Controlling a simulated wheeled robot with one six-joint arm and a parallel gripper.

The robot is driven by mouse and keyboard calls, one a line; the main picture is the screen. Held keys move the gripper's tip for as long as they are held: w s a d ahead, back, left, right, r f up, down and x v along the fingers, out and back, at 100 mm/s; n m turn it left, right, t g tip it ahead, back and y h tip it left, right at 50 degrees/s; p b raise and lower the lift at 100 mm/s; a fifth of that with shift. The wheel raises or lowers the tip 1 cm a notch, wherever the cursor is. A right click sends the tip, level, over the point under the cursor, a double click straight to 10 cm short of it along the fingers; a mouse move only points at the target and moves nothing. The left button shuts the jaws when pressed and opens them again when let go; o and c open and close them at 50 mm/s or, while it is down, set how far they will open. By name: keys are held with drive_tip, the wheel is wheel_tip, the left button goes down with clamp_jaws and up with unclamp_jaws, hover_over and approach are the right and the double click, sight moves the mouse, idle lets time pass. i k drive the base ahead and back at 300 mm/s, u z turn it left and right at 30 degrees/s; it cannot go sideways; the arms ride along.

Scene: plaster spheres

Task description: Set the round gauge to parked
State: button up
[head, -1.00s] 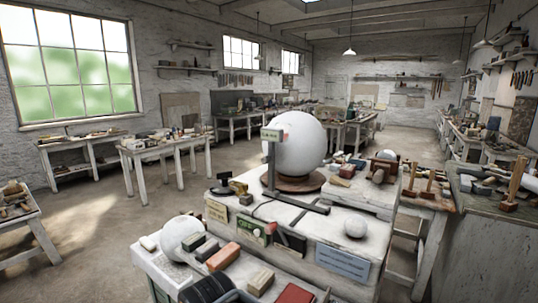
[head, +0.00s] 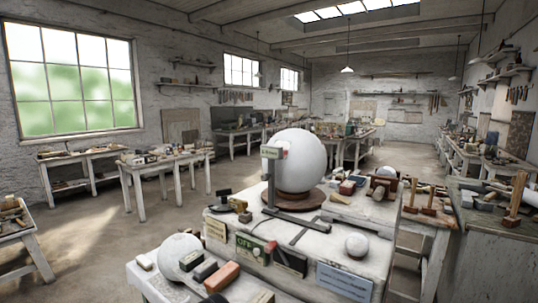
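A large white plaster sphere (head: 300,160) sits on a round brown turntable (head: 293,199) on the central white bench. What looks like the round gauge (head: 271,185) is a grey upright post just left of and in front of the sphere. Its head has a pale green label and a small red part at its right end, close to the sphere's surface. I cannot tell whether it touches. The post stands on a long grey base bar (head: 303,224). A green panel (head: 250,246) marked OFF is on the bench front. My gripper is not in view.
A small white ball (head: 357,245) lies on the bench at the right, above a blue-grey plaque (head: 343,283). Another sphere (head: 180,250) and several blocks crowd the lower front ledge. Mallets stand on the right table (head: 440,216). Open floor (head: 105,235) lies left.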

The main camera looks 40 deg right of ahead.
sight(271, 152)
drive_tip(key=z, duration=0.35)
drive_tip(key=k, duration=0.35)
drive_tip(key=u, duration=1.45)
drive_tip(key=i, duration=0.7)
drive_tip(key=z, duration=0.65)
drive_tip(key=i, duration=0.55)
drive_tip(key=z, duration=0.65)
